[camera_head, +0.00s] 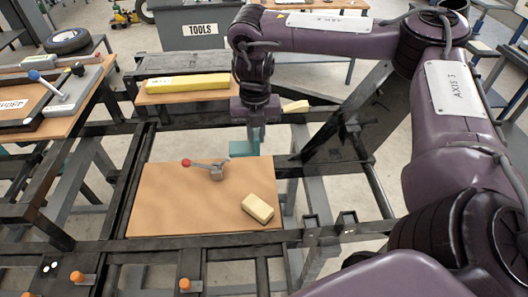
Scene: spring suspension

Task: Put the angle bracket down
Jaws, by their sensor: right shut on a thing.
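My right gripper (256,138) points down above the back right edge of a brown board (165,205). It is shut on a teal piece, which I take to be the angle bracket (241,149). The fingers and the small scale hide part of its shape. I cannot tell whether the bracket touches the board or hangs just above it. My left gripper is not in view.
A lever with a red knob (205,166) stands on the board in front of the bracket. A pale block (258,207) lies at the board's front right. A yellow bar (187,83) lies on a shelf behind. The board's left half is clear.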

